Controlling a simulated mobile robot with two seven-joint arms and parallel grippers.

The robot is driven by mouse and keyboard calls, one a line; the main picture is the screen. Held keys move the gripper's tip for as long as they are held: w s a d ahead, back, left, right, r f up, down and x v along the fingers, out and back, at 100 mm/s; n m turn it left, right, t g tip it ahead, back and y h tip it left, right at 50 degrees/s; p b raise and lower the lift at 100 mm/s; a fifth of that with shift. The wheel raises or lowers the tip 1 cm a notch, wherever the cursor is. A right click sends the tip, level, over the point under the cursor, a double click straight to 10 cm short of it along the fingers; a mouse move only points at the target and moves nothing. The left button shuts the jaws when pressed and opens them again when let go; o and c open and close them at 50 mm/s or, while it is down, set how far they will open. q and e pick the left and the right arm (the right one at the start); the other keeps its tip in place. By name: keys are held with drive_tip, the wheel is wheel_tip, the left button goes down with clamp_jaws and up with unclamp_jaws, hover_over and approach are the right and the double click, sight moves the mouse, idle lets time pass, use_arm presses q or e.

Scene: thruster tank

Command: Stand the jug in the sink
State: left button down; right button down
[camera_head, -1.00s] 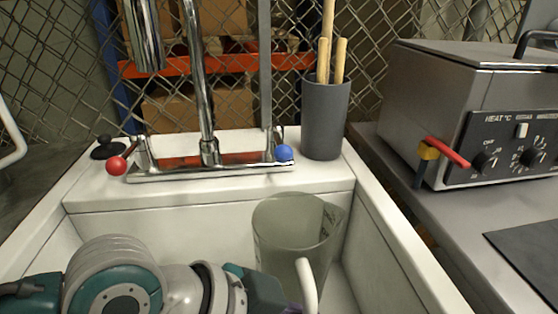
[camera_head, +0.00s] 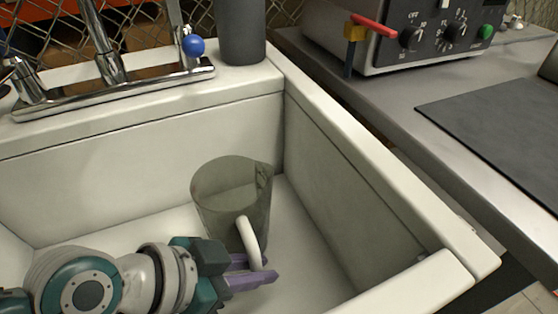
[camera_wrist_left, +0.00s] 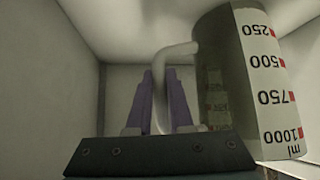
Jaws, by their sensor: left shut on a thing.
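The jug (camera_head: 226,200) is a clear grey measuring jug with a white handle (camera_head: 249,243). It is inside the white sink (camera_head: 130,140), upright with its mouth up, near the right wall. My left gripper (camera_head: 264,268) comes in from the left, and its purple fingers are shut on the handle. The left wrist view shows the handle (camera_wrist_left: 160,110) between the fingers (camera_wrist_left: 160,88) and the jug's scale (camera_wrist_left: 268,90) at the right. The jug's base is partly hidden, so I cannot tell whether it touches the sink floor. My right gripper is not in view.
The tap base (camera_head: 110,92) with its blue knob (camera_head: 193,45) and a grey holder (camera_head: 241,30) stand on the back ledge. A steel counter (camera_head: 390,110) with a heater box (camera_head: 400,40) lies right of the sink. The sink floor (camera_head: 300,250) is bare right of the jug.

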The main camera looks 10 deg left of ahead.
use_arm(q)
drive_tip(key=shift+f, duration=0.15)
drive_tip(key=c, duration=0.8)
unclamp_jaws()
drive_tip(key=shift+a+r, duration=0.1)
drive_tip(key=shift+r, duration=0.25)
drive_tip(key=s+a+r+n+g+y+p, duration=0.1)
drive_tip(key=s+a+r+n+y, duration=0.1)
drive_tip(key=s+a+r, duration=0.1)
drive_tip(key=s+a+r+n+y+p, duration=0.2)
drive_tip(key=s+a+r, duration=0.2)
drive_tip(key=s+r, duration=0.1)
drive_tip(key=s+a+r+n+g+y+p, duration=0.1)
drive_tip(key=s+a+r+n+y, duration=0.1)
drive_tip(key=s+a+r+n, duration=0.1)
drive_tip(key=shift+s+a+r+g, duration=0.2)
drive_tip(key=shift+s+r, duration=0.3)
drive_tip(key=shift+r, duration=0.4)
drive_tip(key=shift+s+a+r+g, duration=0.1)
drive_tip(key=shift+s+a+r, duration=0.3)
drive_tip(key=shift+r, duration=0.5)
drive_tip(key=shift+s+d, duration=0.1)
